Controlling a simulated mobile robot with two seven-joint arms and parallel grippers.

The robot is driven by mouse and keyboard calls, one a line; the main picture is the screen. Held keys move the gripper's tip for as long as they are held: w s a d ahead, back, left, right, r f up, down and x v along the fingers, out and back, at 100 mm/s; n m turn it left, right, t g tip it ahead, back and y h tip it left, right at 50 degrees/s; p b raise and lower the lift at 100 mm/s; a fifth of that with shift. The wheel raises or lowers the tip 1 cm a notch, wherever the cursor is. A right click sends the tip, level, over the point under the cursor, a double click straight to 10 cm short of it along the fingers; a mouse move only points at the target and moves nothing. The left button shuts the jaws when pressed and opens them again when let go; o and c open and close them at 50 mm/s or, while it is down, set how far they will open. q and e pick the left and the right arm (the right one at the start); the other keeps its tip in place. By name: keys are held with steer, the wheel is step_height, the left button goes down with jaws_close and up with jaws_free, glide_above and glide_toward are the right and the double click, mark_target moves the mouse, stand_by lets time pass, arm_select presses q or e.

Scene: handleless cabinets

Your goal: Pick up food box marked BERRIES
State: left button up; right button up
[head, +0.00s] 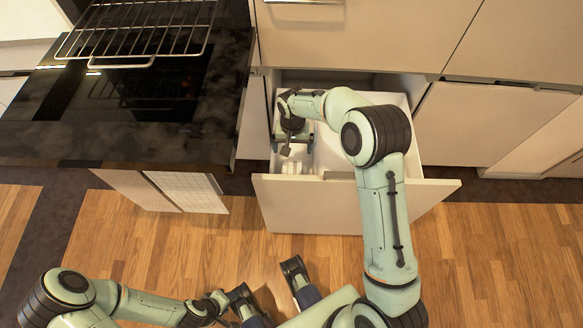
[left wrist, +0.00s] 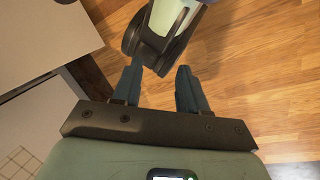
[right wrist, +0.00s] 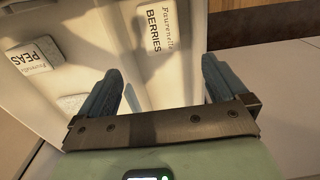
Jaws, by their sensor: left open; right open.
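The food box marked BERRIES (right wrist: 165,28) is white with dark lettering. In the right wrist view it stands at the top, inside the open drawer, beyond the gap between my right fingers. My right gripper (right wrist: 166,88) is open and empty, with the box ahead and not between the fingers. In the head view my right gripper (head: 289,146) reaches down into the left part of the drawer (head: 340,205), and the lettering cannot be read there. My left gripper (left wrist: 158,82) is open and empty over the wooden floor, away from the drawer.
A white box marked PEAS (right wrist: 32,55) lies left of the BERRIES box, with another pale box (right wrist: 72,103) below it. The drawer walls stand close around my right gripper. A dark counter with an oven rack (head: 140,30) is at left. Wooden floor (head: 490,250) is clear at right.

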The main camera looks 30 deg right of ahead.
step_height(320, 180, down, 3)
steer(key=b, duration=0.3)
glide_above(292, 171)
step_height(292, 171, down, 8)
steer(key=shift+r, duration=0.2)
steer(key=shift+w+f+b, duration=0.1)
steer(key=shift+f+b, duration=0.7)
steer(key=shift+f, duration=2.2)
arm_select(q)
steer(key=w+a+f+t+y, duration=0.1)
steer(key=w+a+f+t, duration=0.1)
steer(key=w+f, duration=0.4)
steer(key=shift+a, duration=0.6)
arm_select(e)
steer(key=c, duration=1.1)
